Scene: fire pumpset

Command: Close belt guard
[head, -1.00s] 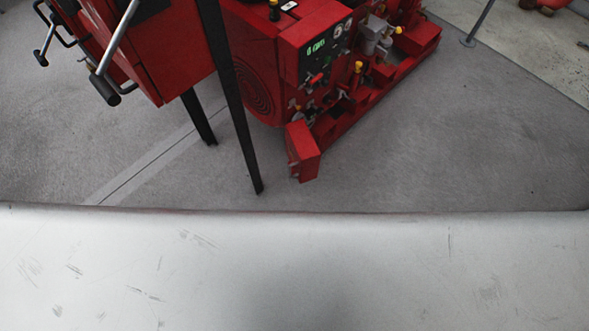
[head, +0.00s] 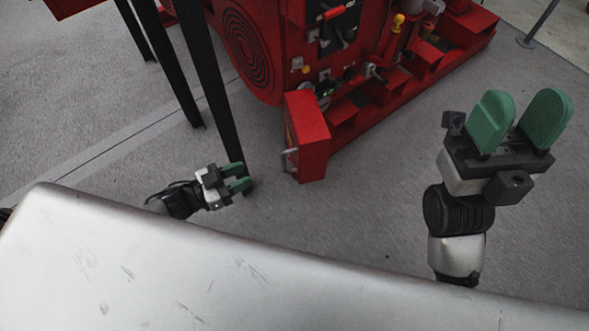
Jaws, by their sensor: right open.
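The belt guard looks to be the red box-shaped panel (head: 308,138) at the low near corner of the red pumpset (head: 345,60). It stands out from the machine at an angle, and a small grey handle (head: 290,160) shows on its left side. My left gripper (head: 243,178) is left of the handle and apart from it, with a gap between its green fingers and nothing in them. My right gripper (head: 522,108) is raised at the right, open and empty, well away from the guard. The guard's hinge is not clearly visible.
Black legs (head: 208,85) of a red cabinet stand left of the guard, close to my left gripper. A grey post (head: 538,22) stands at the far right. Grey floor (head: 380,195) between the guard and my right arm is clear.

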